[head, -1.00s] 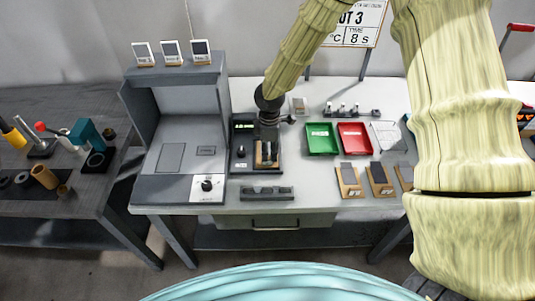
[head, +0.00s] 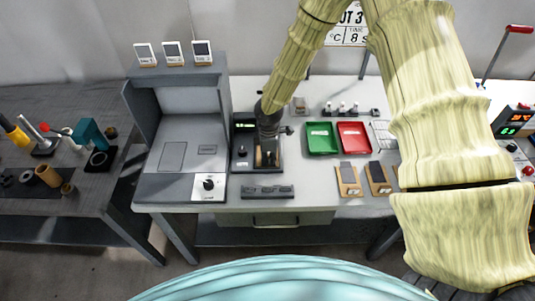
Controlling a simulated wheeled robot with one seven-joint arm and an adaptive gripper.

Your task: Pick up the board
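Several small boards with dark grey faces on tan wooden backs stand in a row at the front right of the white table; the left one (head: 348,180) and the middle one (head: 379,178) show, and my arm partly covers the row's right end.
A green tray (head: 321,138) and a red tray (head: 354,136) lie right of the device. A grey booth (head: 180,140) with a dial stands left. A dark slotted block (head: 267,192) lies at the table's front edge. My arm crosses the right side.

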